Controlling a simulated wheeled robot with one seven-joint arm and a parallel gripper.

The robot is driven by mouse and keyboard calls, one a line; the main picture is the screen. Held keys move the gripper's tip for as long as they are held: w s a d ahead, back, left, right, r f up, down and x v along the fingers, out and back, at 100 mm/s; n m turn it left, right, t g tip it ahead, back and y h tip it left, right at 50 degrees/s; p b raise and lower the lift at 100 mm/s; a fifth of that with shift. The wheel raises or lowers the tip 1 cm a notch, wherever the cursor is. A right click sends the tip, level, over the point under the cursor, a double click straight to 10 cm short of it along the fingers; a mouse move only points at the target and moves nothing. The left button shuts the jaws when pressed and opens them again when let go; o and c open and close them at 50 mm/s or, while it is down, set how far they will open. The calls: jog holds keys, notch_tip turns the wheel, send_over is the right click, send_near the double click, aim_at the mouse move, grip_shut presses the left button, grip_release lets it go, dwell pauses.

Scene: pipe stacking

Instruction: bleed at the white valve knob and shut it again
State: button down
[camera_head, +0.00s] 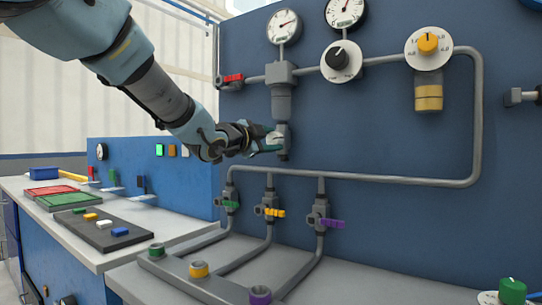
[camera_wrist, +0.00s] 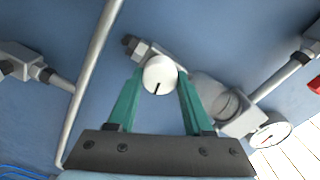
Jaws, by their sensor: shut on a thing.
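The white valve knob (camera_wrist: 159,75) is round with a dark pointer line. In the wrist view the line points down toward my gripper's base. The knob sits on a grey fitting under the filter bowl (camera_head: 281,103) on the blue panel. My gripper (camera_wrist: 160,92) has its two green fingers on either side of the knob and is shut on it. In the head view my gripper (camera_head: 275,139) reaches the fitting from the left and hides most of the knob.
The blue panel carries gauges (camera_head: 284,27), a red lever (camera_head: 233,78), a black knob (camera_head: 337,58) and a yellow knob (camera_head: 428,44). Below are pipes with green, yellow and purple levers (camera_head: 332,223). A bench with trays (camera_head: 71,198) stands at left.

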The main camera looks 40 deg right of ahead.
jog(key=shift+f+m+b, duration=0.1)
jog(key=shift+m+b, duration=1.1)
jog(key=shift+b, duration=0.05)
jog(key=shift+c, duration=1.5)
grip_release()
jog(key=shift+a, duration=0.1)
jog(key=v, duration=1)
jog(key=shift+a, duration=0.3)
